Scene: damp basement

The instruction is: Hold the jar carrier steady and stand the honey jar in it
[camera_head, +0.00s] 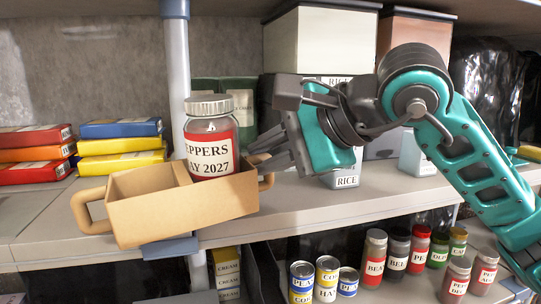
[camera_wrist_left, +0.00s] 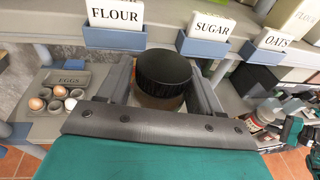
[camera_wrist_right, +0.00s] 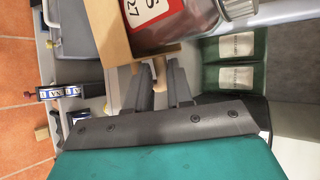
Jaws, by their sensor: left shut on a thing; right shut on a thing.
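The tan two-compartment jar carrier (camera_head: 185,212) is at the front edge of the shelf in the head view, slanting in the picture; I cannot tell whether it rests fully on the shelf. A peppers jar (camera_head: 211,135) with a red label stands in its right compartment. The left compartment looks empty. My right gripper (camera_head: 263,158) is shut on the carrier's right handle (camera_wrist_right: 159,74). My left gripper (camera_wrist_left: 163,88) is shut on a jar with a black lid (camera_wrist_left: 164,70), seemingly the honey jar; brown-amber contents show below the lid. This jar and my left gripper are outside the head view.
A pale post (camera_head: 178,75) rises behind the carrier. Boxes stand behind my right arm. Cans and jars (camera_head: 373,258) fill the lower shelf. The left wrist view shows an egg tray (camera_wrist_left: 62,95) and a flour label (camera_wrist_left: 116,14).

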